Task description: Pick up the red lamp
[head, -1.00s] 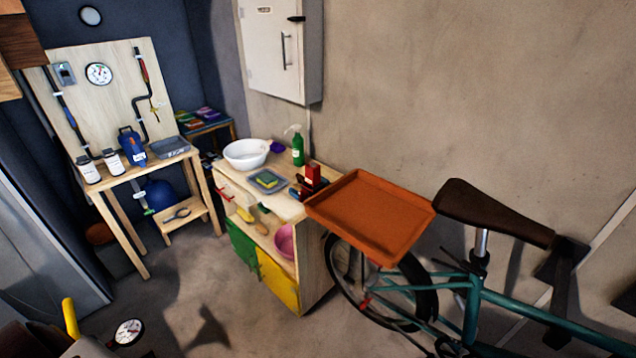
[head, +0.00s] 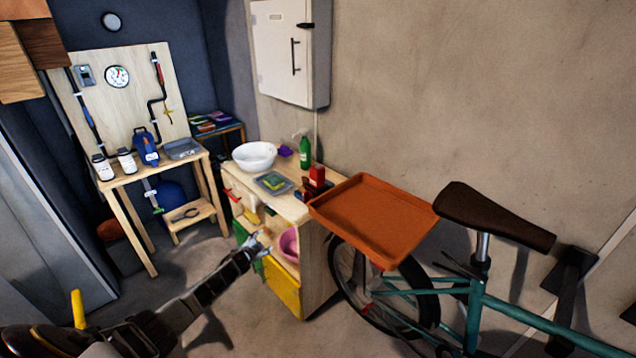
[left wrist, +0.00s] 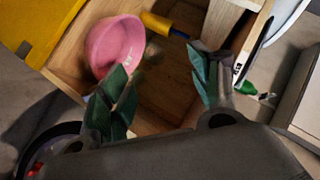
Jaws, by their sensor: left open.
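I cannot tell for sure which thing is the red lamp. A red block-like object (head: 317,176) stands on the wooden cabinet's top (head: 285,204), with a darker red and black item beside it. My left gripper (head: 262,244) is in front of the cabinet's open shelf, below that top. In the left wrist view its green-padded fingers (left wrist: 162,92) are spread, with nothing held between them. A pink bowl (left wrist: 115,45) lies inside the shelf near one finger, and a yellow and blue item (left wrist: 165,25) lies farther along. My right gripper is not seen.
An orange tray (head: 372,220) juts out right of the cabinet, above the wheel of a teal bicycle (head: 472,310). A white basin (head: 254,155) and a green bottle (head: 305,152) stand on the cabinet. A workbench (head: 150,173) is at the left.

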